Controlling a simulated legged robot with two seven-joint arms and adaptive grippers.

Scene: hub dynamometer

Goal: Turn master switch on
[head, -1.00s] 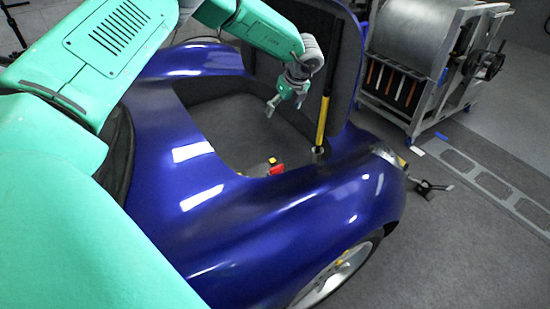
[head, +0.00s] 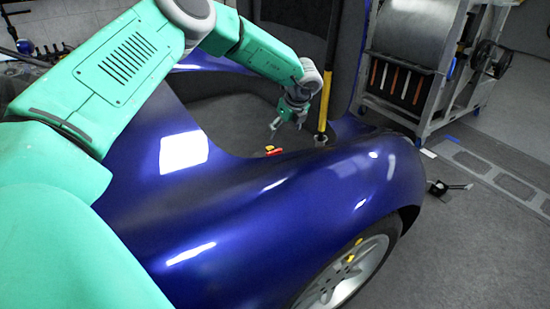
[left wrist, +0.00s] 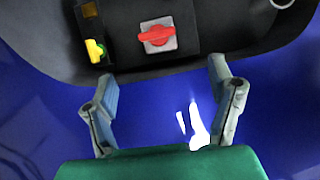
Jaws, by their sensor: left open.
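The master switch shows in the left wrist view as a red rotary handle (left wrist: 157,36) on a grey square plate, its handle lying roughly crosswise in the picture. It is in the dark bay of the blue car. In the head view the red switch (head: 274,152) is small and partly hidden by the bay's edge. My left gripper (head: 287,121) is open and empty over the bay, apart from the switch. In the left wrist view the fingers of my left gripper (left wrist: 163,74) are spread wide, with the switch beyond and between them. My right gripper is not in view.
A yellow part (left wrist: 95,50) sits left of the switch. The blue car body (head: 250,210) curves around the bay. A yellow and black strut (head: 327,95) stands close right of the gripper. A metal cart (head: 415,70) stands at the back right.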

